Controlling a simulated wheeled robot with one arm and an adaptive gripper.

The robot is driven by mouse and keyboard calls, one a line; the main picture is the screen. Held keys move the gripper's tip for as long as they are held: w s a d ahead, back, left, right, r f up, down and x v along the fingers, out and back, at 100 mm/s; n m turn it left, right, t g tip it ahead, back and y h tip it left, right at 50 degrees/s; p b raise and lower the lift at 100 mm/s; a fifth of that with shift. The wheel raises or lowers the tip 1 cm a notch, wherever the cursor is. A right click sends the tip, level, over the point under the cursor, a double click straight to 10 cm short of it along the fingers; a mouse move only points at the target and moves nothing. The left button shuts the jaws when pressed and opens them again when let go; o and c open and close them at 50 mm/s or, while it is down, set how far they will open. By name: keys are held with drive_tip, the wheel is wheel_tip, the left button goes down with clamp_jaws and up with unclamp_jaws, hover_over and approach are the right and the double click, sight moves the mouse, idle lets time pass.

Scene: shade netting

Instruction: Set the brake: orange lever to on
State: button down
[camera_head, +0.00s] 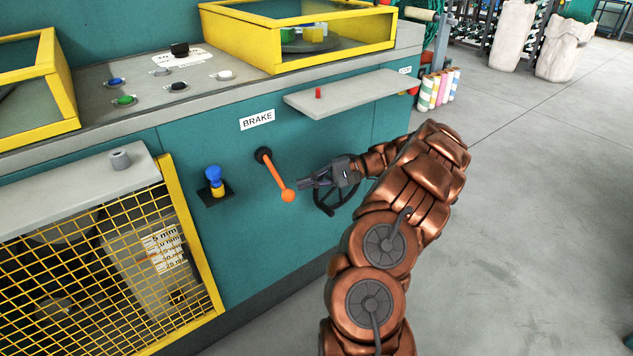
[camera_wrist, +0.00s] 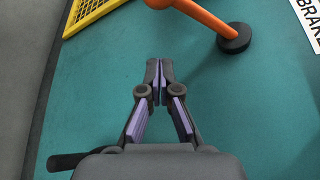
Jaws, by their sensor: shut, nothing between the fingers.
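The orange brake lever (camera_head: 276,176) is on the teal machine front, below the BRAKE label (camera_head: 257,120). It runs from a black round pivot down and to the right to a ball end. In the wrist view the lever (camera_wrist: 196,13) crosses the top, with its black pivot (camera_wrist: 234,38) at right. My gripper (camera_head: 304,184) is just right of the lever's ball end in the head view. In the wrist view my gripper (camera_wrist: 159,68) has its fingertips together, empty, with a gap to the lever. I see no on or off marks.
A blue-and-yellow knob on a black bracket (camera_head: 214,183) is left of the lever. A grey shelf (camera_head: 350,92) juts out above. A yellow mesh guard (camera_head: 90,270) is at lower left. Open floor lies right.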

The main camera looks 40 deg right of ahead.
sight(287, 189)
drive_tip(key=shift+s+a+r+b, duration=0.15)
drive_tip(key=shift+a+b, duration=0.15)
drive_tip(key=shift+a, duration=0.55)
drive_tip(key=shift+s+a+r+b, duration=0.1)
drive_tip(key=shift+s+a+b, duration=0.2)
drive_tip(key=shift+a, duration=0.6)
drive_tip(key=shift+s+a+r+b, duration=0.1)
drive_tip(key=shift+a+b, duration=0.25)
drive_tip(key=shift+a, duration=0.5)
drive_tip(key=shift+r, duration=0.1)
